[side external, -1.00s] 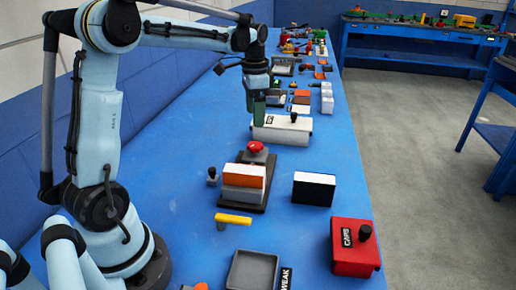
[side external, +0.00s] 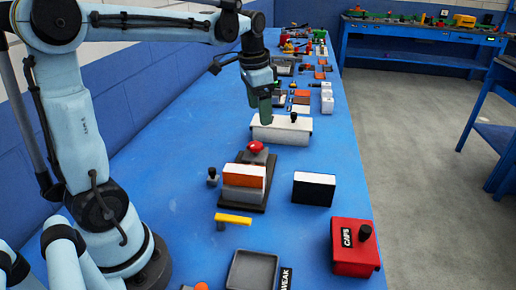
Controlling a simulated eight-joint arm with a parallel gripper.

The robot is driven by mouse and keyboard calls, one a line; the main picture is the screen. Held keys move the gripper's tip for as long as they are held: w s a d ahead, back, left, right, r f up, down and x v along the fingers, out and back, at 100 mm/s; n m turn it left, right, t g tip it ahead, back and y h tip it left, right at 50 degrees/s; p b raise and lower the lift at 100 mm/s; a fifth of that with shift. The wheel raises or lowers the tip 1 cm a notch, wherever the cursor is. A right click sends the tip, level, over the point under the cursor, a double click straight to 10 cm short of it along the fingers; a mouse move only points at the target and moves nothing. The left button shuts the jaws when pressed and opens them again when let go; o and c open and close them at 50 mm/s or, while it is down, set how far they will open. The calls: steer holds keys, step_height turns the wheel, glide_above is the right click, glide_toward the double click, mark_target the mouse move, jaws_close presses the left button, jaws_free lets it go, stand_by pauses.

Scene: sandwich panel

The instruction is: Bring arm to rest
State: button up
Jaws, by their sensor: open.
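My gripper (side external: 265,108) hangs at the end of my arm, pointing down, above the blue table (side external: 180,150). It has greenish fingers. In this view it overlaps the left end of a white box with a black knob (side external: 285,131). I see nothing held in it. The gap between the fingers is hard to make out from this side.
In front stand an orange, white and grey block on a dark base (side external: 244,180) with a red knob, a black-and-white block (side external: 314,189), a yellow-topped handle (side external: 233,219), a red CAPS box (side external: 353,248) and a grey tray (side external: 251,272). Several small items crowd the far end.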

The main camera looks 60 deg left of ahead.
steer(key=s+d+f+n+t, duration=0.3)
steer(key=s+d+f+t, duration=0.1)
steer(key=s+d, duration=0.5)
steer(key=shift+s+d+f+t+h, duration=0.35)
steer(key=shift+d+t, duration=0.35)
steer(key=shift+d, duration=0.6)
